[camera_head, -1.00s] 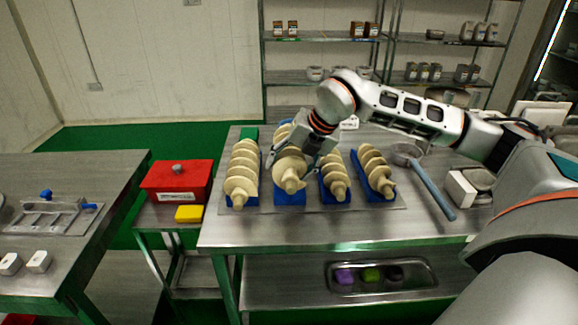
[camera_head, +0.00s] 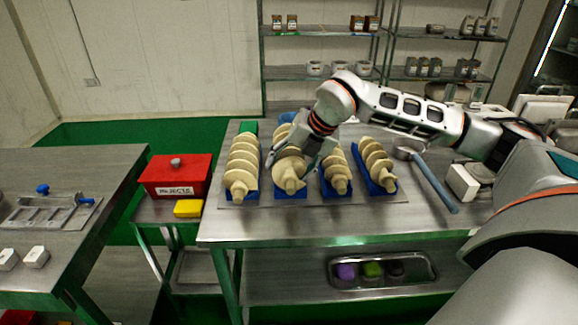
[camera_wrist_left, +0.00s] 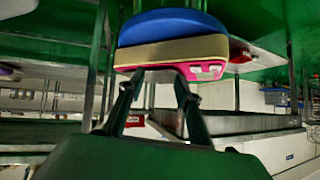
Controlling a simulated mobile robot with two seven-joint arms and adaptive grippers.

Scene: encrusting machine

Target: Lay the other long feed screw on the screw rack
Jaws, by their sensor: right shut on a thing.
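Cream feed screws with spiral flights lie in blue cradles on the screw rack (camera_head: 228,203) on the middle table. My right gripper (camera_head: 293,158) is shut on the second feed screw from the left (camera_head: 289,178), which lies in or just over its blue cradle; the gripper hides its rear part. The leftmost screw (camera_head: 242,172), third screw (camera_head: 336,172) and rightmost screw (camera_head: 378,166) lie beside it, apart. In the left wrist view, my left gripper (camera_wrist_left: 160,82) has its fingers apart with nothing clearly between them. A blue, cream and pink thing (camera_wrist_left: 172,45) shows beyond the fingertips.
A long-handled sieve (camera_head: 432,180) lies right of the rack. A red rejects box (camera_head: 177,176) and a yellow block (camera_head: 188,208) stand on a low stand at left. A tray (camera_head: 420,284) sits on the lower shelf. The table's front strip is clear.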

